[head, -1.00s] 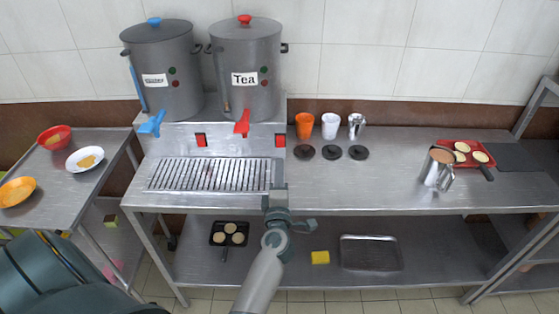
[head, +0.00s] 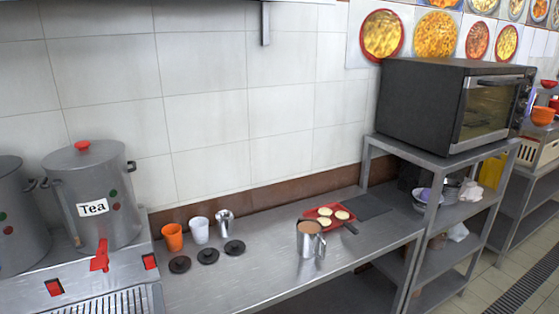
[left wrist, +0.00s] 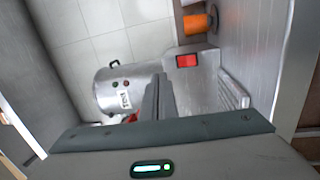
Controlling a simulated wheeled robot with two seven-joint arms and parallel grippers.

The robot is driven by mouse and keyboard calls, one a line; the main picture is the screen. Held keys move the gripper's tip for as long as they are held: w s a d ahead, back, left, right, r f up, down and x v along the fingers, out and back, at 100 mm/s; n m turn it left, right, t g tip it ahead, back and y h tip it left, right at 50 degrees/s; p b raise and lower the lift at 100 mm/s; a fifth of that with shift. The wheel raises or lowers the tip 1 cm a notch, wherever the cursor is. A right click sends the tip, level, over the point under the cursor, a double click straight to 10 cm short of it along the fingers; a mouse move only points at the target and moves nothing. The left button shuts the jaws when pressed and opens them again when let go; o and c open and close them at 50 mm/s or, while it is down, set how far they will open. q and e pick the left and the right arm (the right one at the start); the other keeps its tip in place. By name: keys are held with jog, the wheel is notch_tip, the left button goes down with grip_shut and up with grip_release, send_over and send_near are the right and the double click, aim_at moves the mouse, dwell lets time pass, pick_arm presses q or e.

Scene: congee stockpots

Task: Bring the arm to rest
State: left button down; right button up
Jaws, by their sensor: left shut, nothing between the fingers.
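My left gripper (left wrist: 159,84) shows in the left wrist view, its fingers together with nothing between them. The grey Tea stockpot (left wrist: 130,90) is beyond the fingers in that view. In the head view the Tea stockpot (head: 95,190), with a red lid knob and red tap (head: 100,257), stands at the left. A metal mug (head: 308,245) with brown liquid stands upright on the steel counter (head: 270,275). Neither of my grippers is in the head view, and my right gripper is in no view.
An orange cup (head: 172,237), a white cup (head: 199,230) and a metal cup (head: 224,222) stand behind dark lids. A red tray (head: 317,213) holds pale round pieces. A black oven (head: 430,105) stands on a shelf rack at the right. The counter's middle is clear.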

pick_arm(q)
jog(key=s+d+r+m+t+h, duration=0.1)
jog(key=s+d+m+h, duration=0.1)
jog(key=d+m+h, duration=0.45)
jog(key=s+d+r+m+t+h, duration=0.1)
jog(key=s+d+m+h, duration=0.2)
jog(key=d+m+h, duration=0.4)
jog(key=s+d+f+m+g+h, duration=0.3)
jog(key=s+d+f+m+g, duration=0.5)
jog(key=s+f+m, duration=0.25)
jog(key=s+a+f+m+g+y, duration=0.1)
jog(key=s+a+f+g+y, duration=0.3)
jog(key=s, duration=0.6)
jog(key=s+a+f+g+y, duration=0.35)
jog(key=s+a+f, duration=0.3)
jog(key=s, duration=0.25)
notch_tip(320, 180, down, 28)
jog(key=s+g+b, duration=0.1)
jog(key=g, duration=0.1)
jog(key=s+a+f+g+b, duration=0.1)
jog(key=s+a+f, duration=0.1)
jog(key=s+f, duration=1.6)
notch_tip(320, 180, down, 2)
jog(key=shift+s+a+f+b, duration=0.1)
jog(key=shift+s+a+b, duration=0.2)
jog(key=shift+s+b, duration=0.05)
